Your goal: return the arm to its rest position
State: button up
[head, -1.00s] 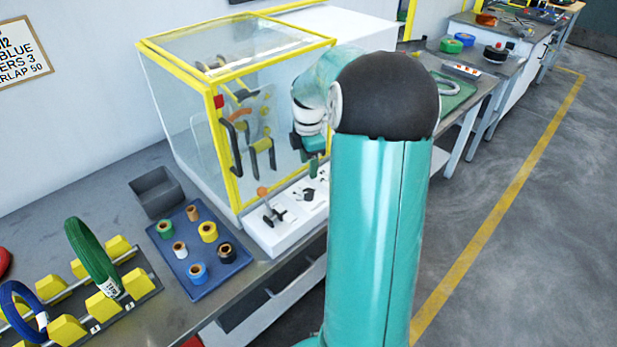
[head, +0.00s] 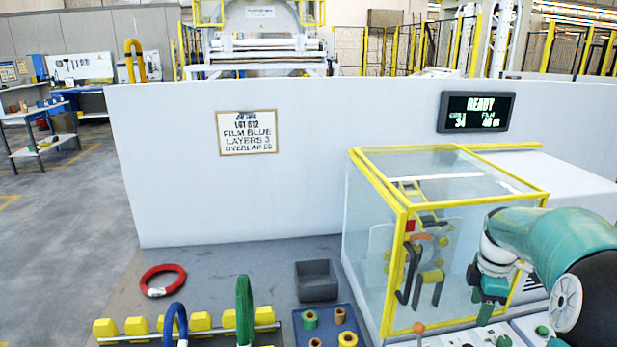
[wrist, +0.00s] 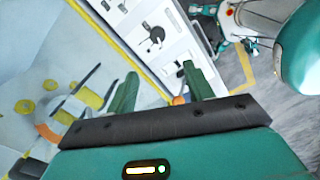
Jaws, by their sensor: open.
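My gripper (head: 485,312) hangs at the right in the head view, in front of the clear yellow-framed cabinet (head: 375,255). Its green fingers point down above the white control panel (wrist: 152,40). In the wrist view the two fingers of my gripper (wrist: 162,88) stand apart with nothing between them. My teal arm (head: 560,235) is bent and enters from the right edge.
A blue tray (head: 352,316) of tape rolls and a grey bin (head: 316,281) stand left of the cabinet. A red coil (head: 163,281) lies on the bench; blue (head: 176,322) and green (head: 244,310) coils stand on a yellow-block rack. A wall stands behind.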

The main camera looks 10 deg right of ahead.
jog(key=s+a+r+m+t+h, duration=0.1)
jog(key=s+a+r+m, duration=0.25)
jog(key=a, duration=0.55)
jog(key=s+a+r+m+t, duration=0.25)
jog(key=a+r, duration=0.25)
jog(key=a, duration=0.5)
jog(key=s+a+m+t+y, duration=0.1)
jog(key=s+a+m+t, duration=0.1)
jog(key=s+a+m, duration=0.5)
jog(key=s+a, duration=0.3)
jog(key=s, duration=0.1)
jog(key=shift+a, duration=0.4)
jog(key=c, duration=0.3)
jog(key=shift+d, duration=0.1)
jog(key=shift+c, duration=0.2)
jog(key=shift+d+m, duration=0.1)
jog(key=shift+m, duration=0.2)
